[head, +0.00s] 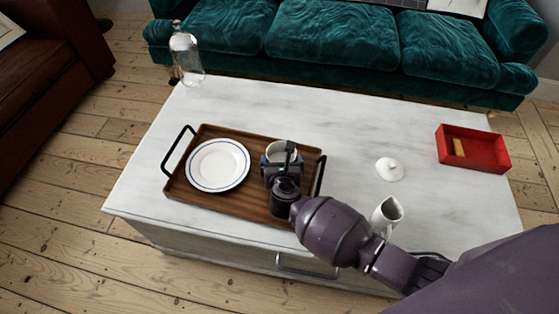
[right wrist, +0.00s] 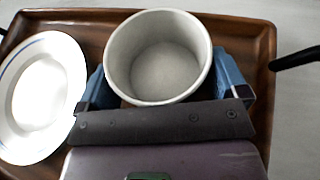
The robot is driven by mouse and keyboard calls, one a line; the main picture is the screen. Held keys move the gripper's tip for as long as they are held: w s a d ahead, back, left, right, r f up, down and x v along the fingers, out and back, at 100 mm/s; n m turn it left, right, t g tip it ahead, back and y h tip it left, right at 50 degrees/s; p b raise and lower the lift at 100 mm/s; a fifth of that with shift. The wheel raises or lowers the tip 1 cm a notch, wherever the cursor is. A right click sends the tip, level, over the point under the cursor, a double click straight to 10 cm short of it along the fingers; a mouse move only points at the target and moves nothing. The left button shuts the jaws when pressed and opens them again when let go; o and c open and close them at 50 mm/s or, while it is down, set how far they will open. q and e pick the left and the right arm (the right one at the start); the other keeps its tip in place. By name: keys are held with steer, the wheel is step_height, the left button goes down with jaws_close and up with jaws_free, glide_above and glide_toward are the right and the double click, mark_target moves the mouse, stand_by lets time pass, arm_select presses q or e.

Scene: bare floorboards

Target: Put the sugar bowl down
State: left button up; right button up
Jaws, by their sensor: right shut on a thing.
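The sugar bowl (right wrist: 158,62) is a white, lidless round bowl. In the right wrist view it sits between the two blue fingers of my right gripper (right wrist: 165,88), which is shut on it. In the head view the bowl (head: 281,151) is over the right part of the wooden tray (head: 240,205), partly hidden by my right gripper (head: 281,166). Whether its base touches the tray cannot be told. A white lid with a knob (head: 390,169) lies on the table to the right of the tray. My left gripper is not in view.
A blue-rimmed white plate (head: 218,165) lies on the tray's left part. A white jug (head: 387,214) stands beside my right arm. A red box (head: 472,149) and a glass bottle (head: 187,58) are on the white table (head: 330,110). The table's back middle is clear.

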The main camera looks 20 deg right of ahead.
steer(key=shift+w+r, duration=0.1)
steer(key=shift+r, duration=0.05)
steer(key=shift+f, duration=0.25)
steer(key=o, duration=0.7)
steer(key=shift+r, duration=0.15)
